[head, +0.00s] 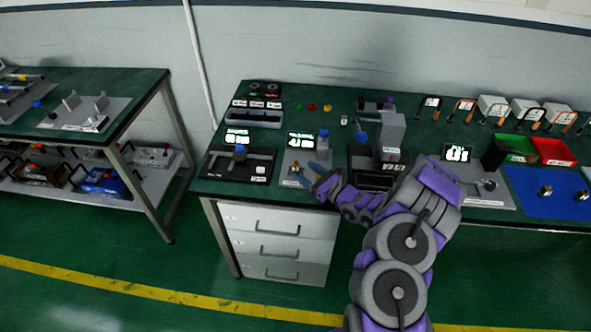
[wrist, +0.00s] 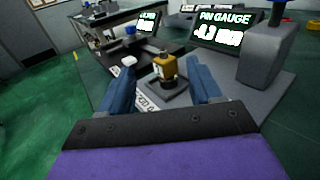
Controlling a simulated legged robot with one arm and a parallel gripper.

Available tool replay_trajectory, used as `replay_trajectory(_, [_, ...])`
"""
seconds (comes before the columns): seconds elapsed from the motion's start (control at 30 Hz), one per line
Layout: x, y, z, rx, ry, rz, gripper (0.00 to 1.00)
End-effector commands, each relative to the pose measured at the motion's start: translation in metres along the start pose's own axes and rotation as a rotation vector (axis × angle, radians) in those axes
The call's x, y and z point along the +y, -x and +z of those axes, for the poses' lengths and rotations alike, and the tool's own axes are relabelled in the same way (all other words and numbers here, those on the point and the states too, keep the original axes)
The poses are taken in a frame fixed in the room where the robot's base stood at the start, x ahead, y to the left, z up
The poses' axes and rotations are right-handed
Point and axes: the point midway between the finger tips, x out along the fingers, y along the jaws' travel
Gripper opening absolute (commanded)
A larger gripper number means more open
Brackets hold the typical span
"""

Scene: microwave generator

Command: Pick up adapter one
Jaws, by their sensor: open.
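A brass adapter (wrist: 166,66) stands upright on a small dark base on the grey pin gauge plate (wrist: 268,92). It also shows in the head view as a small gold piece (head: 296,168). No readable label marks it as adapter one. My gripper (wrist: 160,78) is open, with its two blue fingers on either side of the adapter in the wrist view. A gap shows on each side, and nothing is held. In the head view, my gripper (head: 318,172) is just right of the adapter, over the bench's front part.
The pin gauge display (wrist: 226,32) and a grey post (wrist: 264,52) stand close to the right finger. A black fixture (head: 240,162) is left of the plate. Two metal parts lie on a blue mat (head: 530,200) at far right. Green and red bins (head: 555,151) stand behind it.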

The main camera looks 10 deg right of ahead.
Motion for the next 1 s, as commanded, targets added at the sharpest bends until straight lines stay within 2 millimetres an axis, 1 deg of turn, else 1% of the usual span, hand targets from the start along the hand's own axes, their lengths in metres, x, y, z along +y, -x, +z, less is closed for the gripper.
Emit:
replay_trajectory(0.2, [-0.002, -0.031, -0.002, 0.0, 0.004, 0.004, 0.64])
replay_trajectory(0.3, [-0.002, -0.041, -0.001, 0.0, 0.004, 0.003, 0.64])
replay_trajectory(0.4, [-0.002, -0.046, 0.0, 0.0, 0.003, 0.002, 0.64])
replay_trajectory(0.6, [-0.003, -0.046, 0.001, 0.0, 0.001, 0.0, 0.64])
replay_trajectory(0.67, [-0.003, -0.046, 0.001, 0.0, 0.001, 0.0, 0.59])
replay_trajectory(1.0, [-0.003, -0.045, 0.0, 0.0, 0.001, 0.001, 0.26])
